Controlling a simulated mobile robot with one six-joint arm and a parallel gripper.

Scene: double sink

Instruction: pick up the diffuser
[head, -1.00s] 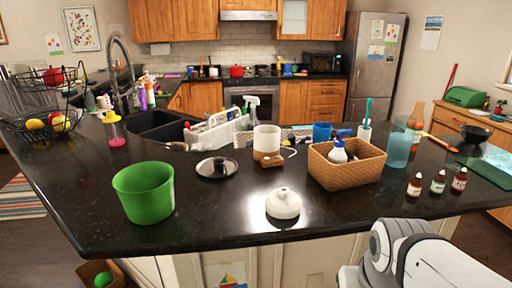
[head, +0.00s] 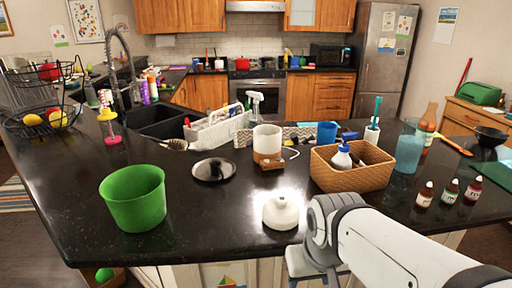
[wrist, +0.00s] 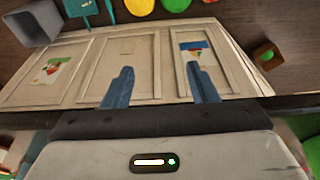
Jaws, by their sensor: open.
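A white, cup-like body on a wooden base with a pale cord, likely the diffuser (head: 267,140), stands upright mid-counter in the head view. A white dome with a small spout on top (head: 281,213) sits nearer the front edge; it may be the diffuser's cover, but I cannot tell. My arm reaches in from the lower right, close to the right of the dome. My gripper (wrist: 162,87) shows in the wrist view with its two fingers wide apart, nothing between them, facing the cabinet front. Its fingertips are not clear in the head view.
A wicker basket (head: 334,178) with a spray bottle stands to the right of the likely diffuser. Dark counter between pot and dome is clear.

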